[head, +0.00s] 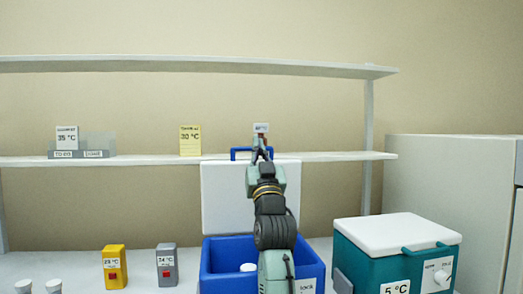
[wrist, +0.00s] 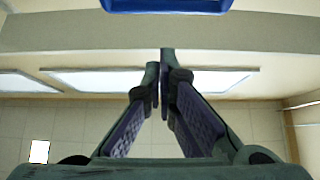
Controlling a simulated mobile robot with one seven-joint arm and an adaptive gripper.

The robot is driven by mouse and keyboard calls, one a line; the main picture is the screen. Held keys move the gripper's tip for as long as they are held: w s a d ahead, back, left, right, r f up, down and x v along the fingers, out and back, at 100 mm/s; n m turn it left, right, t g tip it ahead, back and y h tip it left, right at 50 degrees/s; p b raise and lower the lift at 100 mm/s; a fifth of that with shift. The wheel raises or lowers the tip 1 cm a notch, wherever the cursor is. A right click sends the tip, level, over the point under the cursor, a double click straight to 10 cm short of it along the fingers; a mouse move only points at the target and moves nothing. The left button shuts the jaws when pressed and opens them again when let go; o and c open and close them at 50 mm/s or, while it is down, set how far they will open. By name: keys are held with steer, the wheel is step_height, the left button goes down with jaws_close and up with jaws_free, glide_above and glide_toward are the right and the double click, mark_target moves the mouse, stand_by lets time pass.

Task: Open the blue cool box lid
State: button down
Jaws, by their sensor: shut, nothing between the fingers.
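The blue cool box (head: 213,270) stands in the lower middle of the head view. Its white lid (head: 222,190) is raised and stands upright at the back of the box, with its blue handle (head: 240,150) at the top edge. The box's inside is partly visible, with a white round item (head: 248,267) in it. My gripper (head: 262,148) is shut and empty at the top of the lid, close to the handle; my arm hides part of lid and box. In the wrist view the shut fingertips (wrist: 163,60) are below the blue handle (wrist: 165,6) and apart from it.
A teal cool box (head: 360,262) with a shut white lid stands to the right. A yellow device (head: 115,267) and a grey device (head: 166,265) stand to the left. The shelf (head: 330,156) behind carries a yellow card (head: 190,141) and a grey rack (head: 95,145).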

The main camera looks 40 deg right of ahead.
steer(key=s+a+r+b, duration=0.1)
steer(key=s+a+b, duration=0.2)
steer(key=s+a, duration=0.2)
steer(key=s, duration=0.3)
steer(key=shift+s+a+r+b, duration=0.15)
steer(key=shift+s+b, duration=0.15)
steer(key=shift+s, duration=0.1)
